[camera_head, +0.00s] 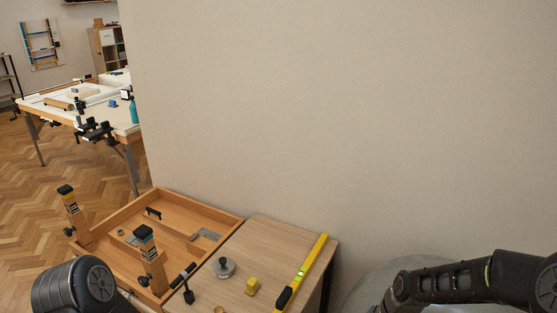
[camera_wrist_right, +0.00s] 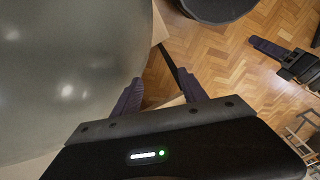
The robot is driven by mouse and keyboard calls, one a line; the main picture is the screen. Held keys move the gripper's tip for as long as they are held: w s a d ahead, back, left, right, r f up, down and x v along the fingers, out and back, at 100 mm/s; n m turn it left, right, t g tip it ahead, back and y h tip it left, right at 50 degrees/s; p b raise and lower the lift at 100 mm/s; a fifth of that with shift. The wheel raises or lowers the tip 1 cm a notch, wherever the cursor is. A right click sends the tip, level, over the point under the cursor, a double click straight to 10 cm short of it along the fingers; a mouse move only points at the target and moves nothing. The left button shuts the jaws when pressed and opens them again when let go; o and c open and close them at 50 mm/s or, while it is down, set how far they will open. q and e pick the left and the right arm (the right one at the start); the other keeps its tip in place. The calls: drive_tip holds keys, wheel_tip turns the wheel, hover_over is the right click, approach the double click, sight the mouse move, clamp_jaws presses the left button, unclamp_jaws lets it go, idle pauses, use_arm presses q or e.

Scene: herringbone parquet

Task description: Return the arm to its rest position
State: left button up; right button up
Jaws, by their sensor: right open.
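My right arm (camera_head: 470,280) comes in from the lower right of the head view, over a smooth grey rounded surface. In the right wrist view my right gripper (camera_wrist_right: 160,82) has its two dark fingers spread apart, with nothing between them. Parquet floor shows beyond the fingers. The left finger overlaps the edge of the grey surface (camera_wrist_right: 65,75) in the picture; I cannot tell whether they touch. A dark rounded link of my left arm (camera_head: 75,288) shows at the lower left of the head view, in front of the table.
Another workbench (camera_head: 60,113) is at the far left.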

drive_tip(key=s+a+f+m+y, duration=0.1)
drive_tip(key=s+a+f+m, duration=1)
drive_tip(key=s, duration=0.7)
drive_tip(key=a+x, duration=0.1)
drive_tip(key=x, duration=0.4)
drive_tip(key=shift+s, duration=0.2)
drive_tip(key=shift+a, duration=0.1)
